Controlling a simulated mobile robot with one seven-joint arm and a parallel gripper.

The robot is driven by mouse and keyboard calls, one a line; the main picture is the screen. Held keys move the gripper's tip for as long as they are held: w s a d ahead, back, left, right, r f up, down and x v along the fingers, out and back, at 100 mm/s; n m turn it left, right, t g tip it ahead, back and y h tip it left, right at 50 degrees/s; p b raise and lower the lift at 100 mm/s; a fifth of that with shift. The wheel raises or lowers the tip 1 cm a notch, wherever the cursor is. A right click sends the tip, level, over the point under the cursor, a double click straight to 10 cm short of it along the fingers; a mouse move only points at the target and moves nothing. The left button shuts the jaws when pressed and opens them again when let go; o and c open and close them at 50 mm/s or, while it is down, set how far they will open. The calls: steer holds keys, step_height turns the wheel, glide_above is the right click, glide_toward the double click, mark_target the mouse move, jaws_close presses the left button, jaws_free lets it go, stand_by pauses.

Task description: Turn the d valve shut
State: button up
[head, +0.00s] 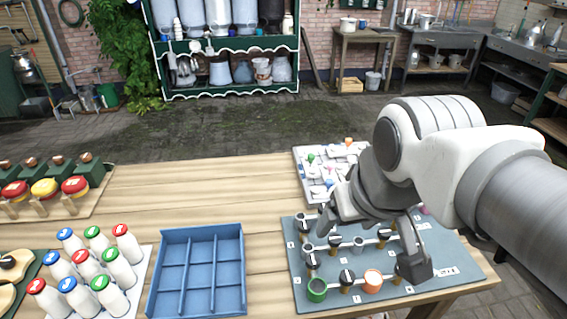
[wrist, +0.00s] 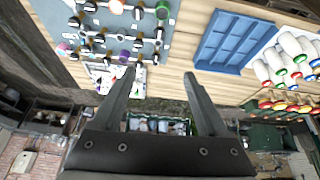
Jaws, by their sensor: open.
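A grey-blue valve board (head: 450,255) lies on the right end of the wooden table. It carries several black valve knobs with pale pointers, one near the front left (head: 312,260) and one at the front middle (head: 346,277). A green ring (head: 317,290) and an orange ring (head: 373,281) stand at its front edge. The small labels are too blurred to tell which knob is d. My gripper (head: 370,245) is open above the board and hides part of it. In the wrist view my gripper (wrist: 159,75) is empty, and the board (wrist: 148,28) lies at upper left.
A blue divided tray (head: 202,230) stands left of the board, with capped milk bottles (head: 95,265) farther left. A white board with small coloured pieces (head: 315,165) lies behind the valve board. The table is bare behind the blue tray.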

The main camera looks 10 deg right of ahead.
steer(key=w+a+f+n+g+h+b, duration=0.15)
steer(key=w+f+n+g+b, duration=0.3)
steer(key=w, duration=0.75)
steer(key=n+g+h+b, duration=0.2)
steer(key=n+g, duration=0.2)
glide_toward(313, 259)
steer(key=b+x, duration=0.2)
steer(key=x, duration=0.6)
steer(key=shift+s+d+f, duration=0.15)
steer(key=shift+f, duration=0.05)
jaws_close()
